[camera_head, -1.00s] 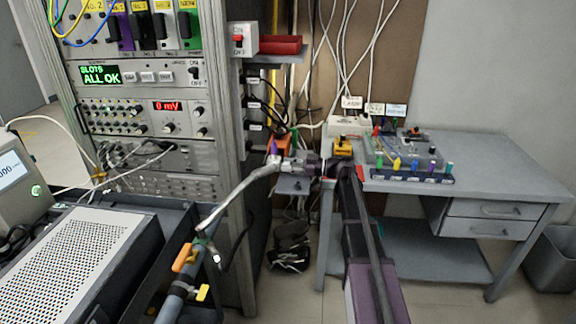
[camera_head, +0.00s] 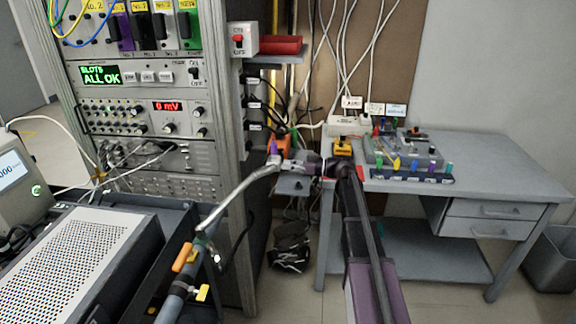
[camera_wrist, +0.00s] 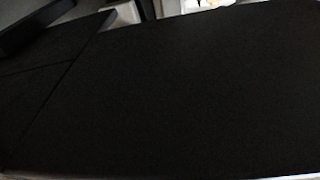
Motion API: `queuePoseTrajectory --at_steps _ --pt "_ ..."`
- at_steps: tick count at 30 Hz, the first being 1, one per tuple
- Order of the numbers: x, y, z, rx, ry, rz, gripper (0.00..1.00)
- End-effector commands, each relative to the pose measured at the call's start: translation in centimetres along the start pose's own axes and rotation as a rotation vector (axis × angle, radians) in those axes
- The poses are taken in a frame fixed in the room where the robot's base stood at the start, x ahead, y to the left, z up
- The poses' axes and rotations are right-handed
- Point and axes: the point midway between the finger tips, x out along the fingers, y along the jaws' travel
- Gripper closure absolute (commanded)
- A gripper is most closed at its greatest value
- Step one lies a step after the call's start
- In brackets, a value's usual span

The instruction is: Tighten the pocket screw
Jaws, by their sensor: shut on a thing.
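I cannot make out the pocket screw in either view. The wrist view is almost filled by a dark surface (camera_wrist: 170,100), so fingertips and contact are hidden there.
The instrument rack (camera_head: 235,200) stands left. Cables hang behind.

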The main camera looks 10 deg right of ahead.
Motion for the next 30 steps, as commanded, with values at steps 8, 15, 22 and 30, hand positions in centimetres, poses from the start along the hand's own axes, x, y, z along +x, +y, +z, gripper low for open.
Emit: queuePoseTrajectory --at_steps 8,15,22,30 --pt "0.1 0.0 0.0 -0.001 0.001 0.000 0.51" --pt "0.0 0.0 0.0 -0.002 0.001 0.000 0.31" --pt "-0.1 0.0 0.0 -0.002 0.000 0.000 0.31" --pt "-1.5 0.1 0.0 -0.002 0.001 0.002 0.31"
